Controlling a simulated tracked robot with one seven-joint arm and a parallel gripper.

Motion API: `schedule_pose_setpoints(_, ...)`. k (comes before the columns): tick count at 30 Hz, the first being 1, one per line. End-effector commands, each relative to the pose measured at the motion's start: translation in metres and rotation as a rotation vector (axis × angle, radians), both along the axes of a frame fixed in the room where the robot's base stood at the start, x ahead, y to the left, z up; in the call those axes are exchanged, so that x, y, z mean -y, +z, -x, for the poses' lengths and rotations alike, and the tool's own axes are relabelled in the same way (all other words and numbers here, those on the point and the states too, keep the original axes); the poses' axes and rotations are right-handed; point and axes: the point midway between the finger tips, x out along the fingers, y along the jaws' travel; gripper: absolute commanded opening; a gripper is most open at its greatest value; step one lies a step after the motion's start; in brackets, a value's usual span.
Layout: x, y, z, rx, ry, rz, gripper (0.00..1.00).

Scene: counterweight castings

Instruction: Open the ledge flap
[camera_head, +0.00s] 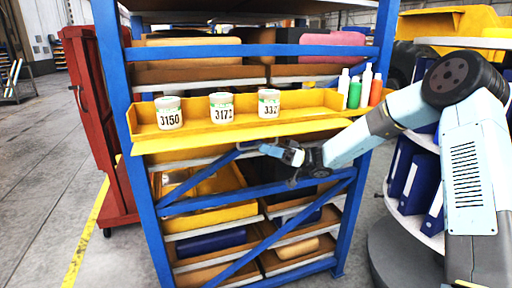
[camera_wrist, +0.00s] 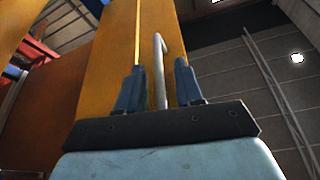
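A yellow ledge (camera_head: 235,135) runs across the front of the blue rack. Three labelled white cups stand on it: a left cup (camera_head: 169,113), a middle cup (camera_head: 221,108) and a right cup (camera_head: 269,104). My gripper (camera_head: 268,150) is just below the ledge's front face, right of its middle. In the wrist view a yellow panel (camera_wrist: 108,65), apparently the ledge from below, rises ahead. A thin grey hooked bar (camera_wrist: 161,75) stands between my two blue fingers (camera_wrist: 160,85). Gaps show on both sides of it, so the fingers look open. Where the bar is fixed is unclear.
Several white, green and orange bottles (camera_head: 354,93) stand at the ledge's right end. Blue cross braces (camera_head: 215,200) and bins lie below it. A red cabinet (camera_head: 90,120) stands left. A round shelf with blue binders (camera_head: 412,190) stands right. The left floor is clear.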

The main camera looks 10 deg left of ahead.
Motion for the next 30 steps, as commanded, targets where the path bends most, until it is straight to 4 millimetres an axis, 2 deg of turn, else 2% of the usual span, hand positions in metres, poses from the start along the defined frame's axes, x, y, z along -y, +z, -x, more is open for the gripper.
schedule_pose_setpoints(6, -0.015, 0.007, 0.008, 0.0, 0.001, 0.001, 0.36)
schedule_pose_setpoints(17, -0.018, 0.008, 0.009, 0.0, 0.0, 0.0, 0.35)
schedule_pose_setpoints(27, -0.017, 0.008, 0.009, 0.0, 0.0, 0.0, 0.02)
schedule_pose_setpoints(30, -0.017, 0.008, 0.009, 0.0, 0.001, 0.001, 0.0)
